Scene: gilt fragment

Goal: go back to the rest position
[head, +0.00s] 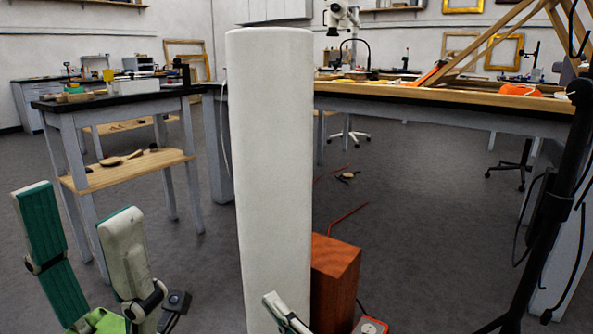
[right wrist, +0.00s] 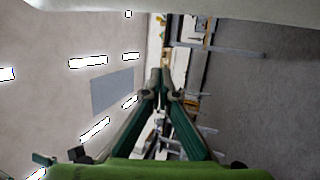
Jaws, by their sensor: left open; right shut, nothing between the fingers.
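My left gripper (head: 77,200) is at the lower left of the head view. Its two green and off-white fingers point up and stand wide apart, with nothing between them. My right gripper (right wrist: 162,93) shows in the right wrist view, its green fingers meeting at their dark tips, empty. In the head view a small pale part at the bottom edge, in front of the white cylinder, may belong to the right gripper; the rest is out of frame.
A tall white cylinder (head: 271,150) stands close in front. A reddish-brown wooden block (head: 335,280) is right of it. A black stand (head: 560,160) rises at the right. Workbenches (head: 115,100) stand behind. Grey floor (head: 420,230) is open at centre right, with red cords.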

